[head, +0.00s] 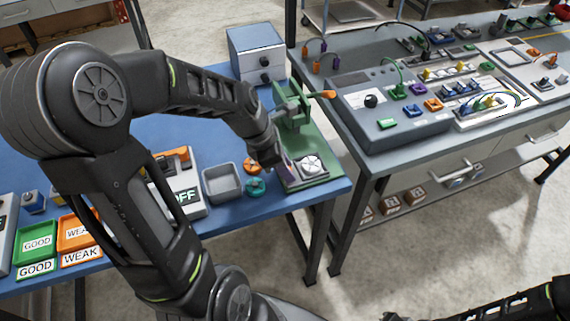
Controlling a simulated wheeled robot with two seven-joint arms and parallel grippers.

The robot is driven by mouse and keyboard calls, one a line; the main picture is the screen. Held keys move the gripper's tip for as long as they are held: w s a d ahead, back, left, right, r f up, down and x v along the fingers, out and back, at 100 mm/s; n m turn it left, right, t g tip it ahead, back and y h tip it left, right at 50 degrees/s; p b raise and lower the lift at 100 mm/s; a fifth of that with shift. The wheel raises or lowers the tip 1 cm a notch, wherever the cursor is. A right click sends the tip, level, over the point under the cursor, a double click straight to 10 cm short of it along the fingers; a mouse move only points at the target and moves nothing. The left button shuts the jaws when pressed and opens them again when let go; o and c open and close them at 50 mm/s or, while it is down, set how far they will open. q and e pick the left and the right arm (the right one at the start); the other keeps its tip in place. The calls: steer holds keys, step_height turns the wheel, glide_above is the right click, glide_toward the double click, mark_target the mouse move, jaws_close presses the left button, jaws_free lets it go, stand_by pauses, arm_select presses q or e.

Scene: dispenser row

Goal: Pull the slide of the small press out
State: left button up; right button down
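The small press (292,108) is green with an orange-tipped lever and stands at the right end of the blue table. Its slide (311,166), with a pale square plate bearing a round dark mark, lies at the front of the green base. My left gripper (279,163) reaches down at the slide's left side, beside a small purple part (289,172). Its fingers are small and partly hidden by my own wrist, so I cannot tell whether they are open or touching. Only part of my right arm shows at the bottom right edge; its fingers cannot be made out.
A grey bin (222,184), an orange disc (253,165) and a green disc (256,187) lie left of the press. A blue-grey box (256,53) stands behind it. A grey workbench (352,160) is to the right across a narrow gap.

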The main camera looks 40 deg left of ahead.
arm_select(q)
steer(key=o, duration=0.3)
steer(key=shift+r, duration=0.1)
steer(key=v, duration=0.7)
steer(key=shift+s+r, duration=0.2)
steer(key=shift+r, duration=0.05)
stand_by(0.4)
